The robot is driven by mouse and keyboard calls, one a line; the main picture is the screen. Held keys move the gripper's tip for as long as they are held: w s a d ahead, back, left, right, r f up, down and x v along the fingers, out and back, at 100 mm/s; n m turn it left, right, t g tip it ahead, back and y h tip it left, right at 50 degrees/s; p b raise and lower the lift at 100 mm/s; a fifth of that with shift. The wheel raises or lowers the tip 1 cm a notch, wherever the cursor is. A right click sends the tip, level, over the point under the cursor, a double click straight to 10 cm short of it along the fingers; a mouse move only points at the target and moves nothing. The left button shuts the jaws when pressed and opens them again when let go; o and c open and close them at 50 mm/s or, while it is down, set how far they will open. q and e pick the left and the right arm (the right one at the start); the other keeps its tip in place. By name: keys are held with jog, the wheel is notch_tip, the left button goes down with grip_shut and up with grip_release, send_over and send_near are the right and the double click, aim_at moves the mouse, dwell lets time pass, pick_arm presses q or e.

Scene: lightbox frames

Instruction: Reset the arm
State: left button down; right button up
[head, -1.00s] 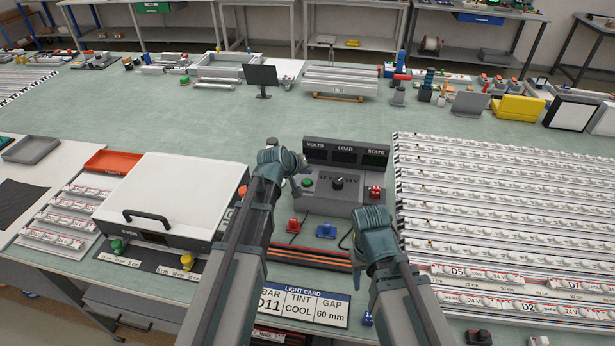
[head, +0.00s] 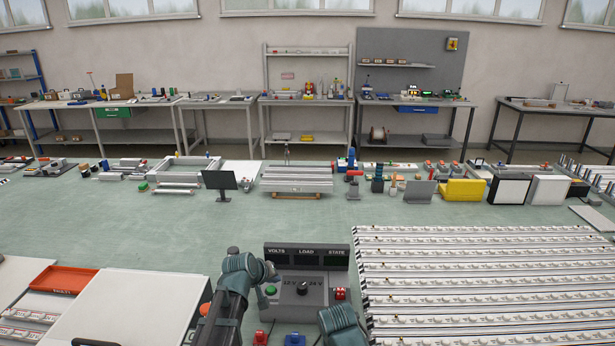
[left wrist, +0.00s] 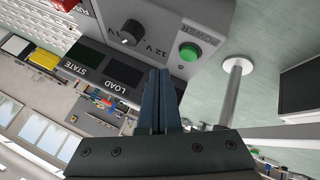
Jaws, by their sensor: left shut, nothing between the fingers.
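My left gripper (head: 270,271) is at the left side of the power unit (head: 318,290), close to its green button (head: 270,291). In the left wrist view its two fingers (left wrist: 161,100) are together with nothing between them. That view also shows the unit's dial (left wrist: 131,32), green power button (left wrist: 189,52) and dark display panels (left wrist: 122,72). The fingers appear in front of the unit; I cannot tell whether they touch it. Part of my right arm shows at the bottom of the head view, just below the unit's red button (head: 340,294); its gripper fingers do not show.
A white-lidded box (head: 135,310) stands at left, beside an orange tray (head: 64,279). Rows of strips (head: 480,280) fill the right side. A small black screen (head: 219,181) and a yellow item (head: 462,190) stand at the back. The green bench top (head: 130,225) is clear between.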

pick_arm(q)
jog(key=s+d+f+m+g+y, duration=0.1)
jog(key=s+d+m+g, duration=0.1)
jog(key=s, duration=0.7)
jog(key=s+d+f+m+g+y, duration=0.2)
jog(key=s+m+g, duration=0.1)
jog(key=s, duration=0.6)
jog(key=s+d+f+m+g+y, duration=0.1)
jog(key=s+d+f+m+g, duration=0.1)
jog(key=s, duration=0.8)
jog(key=shift+d+f+m+g, duration=0.15)
jog(key=shift+d+m+g, duration=0.35)
jog(key=shift+m, duration=0.1)
